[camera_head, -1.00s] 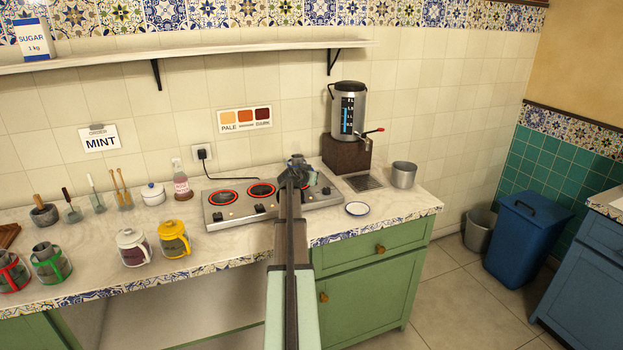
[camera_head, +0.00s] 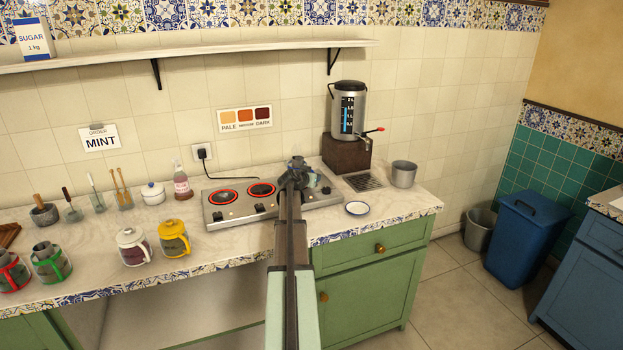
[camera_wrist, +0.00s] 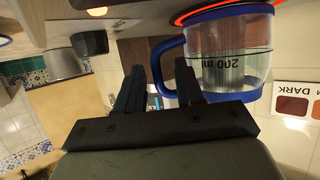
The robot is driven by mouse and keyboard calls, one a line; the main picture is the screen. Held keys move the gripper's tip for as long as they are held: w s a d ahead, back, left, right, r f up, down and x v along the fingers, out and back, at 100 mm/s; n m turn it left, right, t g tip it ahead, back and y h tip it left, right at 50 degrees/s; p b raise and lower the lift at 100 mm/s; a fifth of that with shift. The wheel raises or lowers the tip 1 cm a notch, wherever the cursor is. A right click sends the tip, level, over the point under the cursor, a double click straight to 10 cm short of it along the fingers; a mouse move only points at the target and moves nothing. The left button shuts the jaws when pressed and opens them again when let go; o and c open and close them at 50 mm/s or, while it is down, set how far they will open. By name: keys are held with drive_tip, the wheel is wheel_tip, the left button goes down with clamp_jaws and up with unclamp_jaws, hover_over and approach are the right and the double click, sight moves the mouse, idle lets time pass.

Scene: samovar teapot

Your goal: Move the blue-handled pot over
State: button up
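The blue-handled pot (camera_wrist: 229,55) is a clear glass vessel with a "200 ml" mark. In the wrist view it fills the upper right, and a red-glowing burner ring shows at its base. Its blue handle (camera_wrist: 163,66) points towards my gripper (camera_wrist: 158,80). The two dark fingers are apart, with the handle at or between their tips; I cannot see contact on both sides. In the head view my gripper (camera_head: 296,172) is over the right part of the hotplate (camera_head: 230,219) and hides most of the pot.
A steel samovar (camera_head: 351,111) on a brown block stands behind to the right. White (camera_head: 133,247) and yellow (camera_head: 174,239) pots stand left of the hotplate. A shelf (camera_head: 190,54) runs above.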

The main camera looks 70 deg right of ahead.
drive_tip(key=v, duration=1.2)
drive_tip(key=shift+r, duration=0.2)
drive_tip(key=shift+s, duration=0.1)
